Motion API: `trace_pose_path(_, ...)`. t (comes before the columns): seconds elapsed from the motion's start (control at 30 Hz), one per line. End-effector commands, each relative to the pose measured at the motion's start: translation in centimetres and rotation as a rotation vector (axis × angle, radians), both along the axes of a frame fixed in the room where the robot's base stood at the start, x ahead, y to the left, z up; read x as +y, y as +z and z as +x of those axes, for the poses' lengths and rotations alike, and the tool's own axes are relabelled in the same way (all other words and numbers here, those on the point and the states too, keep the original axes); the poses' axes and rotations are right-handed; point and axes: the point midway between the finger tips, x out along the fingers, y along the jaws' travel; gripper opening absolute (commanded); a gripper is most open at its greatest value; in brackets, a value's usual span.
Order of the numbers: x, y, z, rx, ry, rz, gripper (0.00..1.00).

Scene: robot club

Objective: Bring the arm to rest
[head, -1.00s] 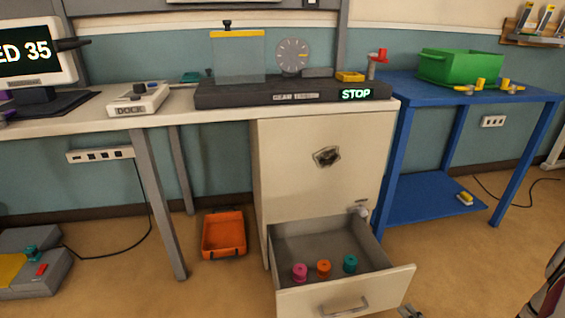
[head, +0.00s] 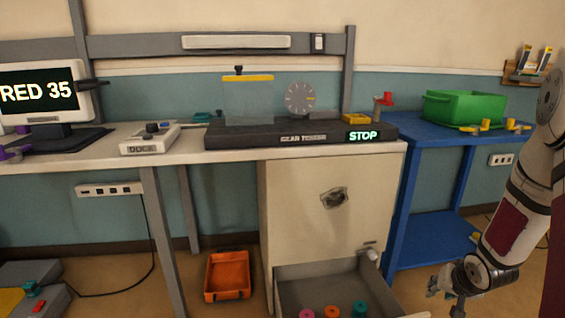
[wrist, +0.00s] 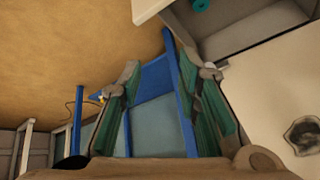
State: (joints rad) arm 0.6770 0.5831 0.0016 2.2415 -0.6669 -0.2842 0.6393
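My gripper (head: 440,287) hangs low at the lower right in the head view, to the right of the open drawer (head: 335,283) and in front of the blue table. In the wrist view my gripper (wrist: 165,105) has its two fingers with green pads spread wide apart, with nothing between them. Behind the fingers the blue table's legs and lower shelf show. My arm (head: 510,225) comes down from the right edge, bent, with the forearm slanting to the lower left.
The drawer holds pink, orange and teal spools (head: 360,307). The blue table (head: 425,133) carries a green bin (head: 465,107). The gear tester (head: 300,135) stands on the white bench, its display reading STOP. An orange tray (head: 228,276) sits on the floor below.

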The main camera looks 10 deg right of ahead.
Motion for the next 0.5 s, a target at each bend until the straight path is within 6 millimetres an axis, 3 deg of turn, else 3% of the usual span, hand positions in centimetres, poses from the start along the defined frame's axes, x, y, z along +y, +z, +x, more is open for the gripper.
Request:
trace_pose_path(0.03, 0.8, 2.3, 0.0, 0.023, 0.014, -0.035, 0.31)
trace_pose_path(0.27, 5.2, 10.2, -2.6, 0.157, 0.057, -0.132, 0.31)
trace_pose_path(0.5, 11.4, 17.0, -7.9, 0.278, 0.119, -0.16, 0.31)
